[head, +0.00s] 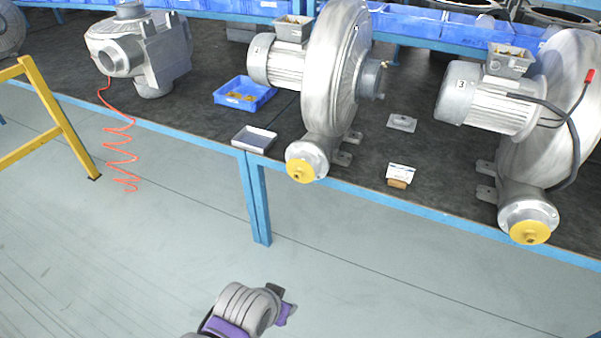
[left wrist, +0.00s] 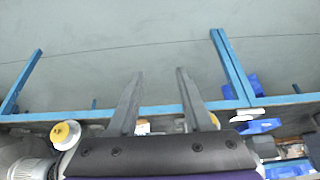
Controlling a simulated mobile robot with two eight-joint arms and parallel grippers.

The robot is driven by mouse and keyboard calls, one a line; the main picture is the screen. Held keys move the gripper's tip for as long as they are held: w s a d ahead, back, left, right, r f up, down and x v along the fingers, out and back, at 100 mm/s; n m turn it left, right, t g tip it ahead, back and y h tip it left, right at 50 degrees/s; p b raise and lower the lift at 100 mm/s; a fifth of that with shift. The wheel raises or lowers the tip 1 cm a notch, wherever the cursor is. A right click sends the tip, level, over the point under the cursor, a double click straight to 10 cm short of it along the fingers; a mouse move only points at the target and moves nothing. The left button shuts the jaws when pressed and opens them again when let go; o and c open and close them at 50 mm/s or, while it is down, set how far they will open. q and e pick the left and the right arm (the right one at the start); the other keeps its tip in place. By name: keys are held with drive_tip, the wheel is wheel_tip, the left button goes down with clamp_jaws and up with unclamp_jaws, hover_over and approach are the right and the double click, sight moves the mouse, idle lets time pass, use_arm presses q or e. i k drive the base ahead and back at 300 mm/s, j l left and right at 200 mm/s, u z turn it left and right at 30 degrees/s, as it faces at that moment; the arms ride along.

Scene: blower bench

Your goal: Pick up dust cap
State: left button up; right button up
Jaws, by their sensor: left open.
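Two yellow dust caps show in the head view: one (head: 299,172) on the outlet of the middle blower (head: 333,70), one (head: 530,233) on the outlet of the right blower (head: 535,130), marked 3. Both outlets face the bench's front edge. My left gripper (head: 287,303) is in front of the bench over the floor, apart from both caps. In the left wrist view my left gripper (left wrist: 159,72) has its two dark fingers spread with nothing between them. A yellow cap (left wrist: 65,134) shows left of the fingers there. My right gripper is not in view.
The dark-topped bench (head: 400,160) has a blue front edge and legs. A blue bin (head: 243,94), a small tray (head: 254,139) and a small card (head: 400,172) lie on it. A yellow rail (head: 50,110) and coiled red hose (head: 121,150) are at left. The front floor is clear.

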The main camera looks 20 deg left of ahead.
sight(299, 170)
drive_tip(key=i+j+u, duration=0.6)
drive_tip(key=i+j, duration=0.1)
drive_tip(key=j, duration=0.05)
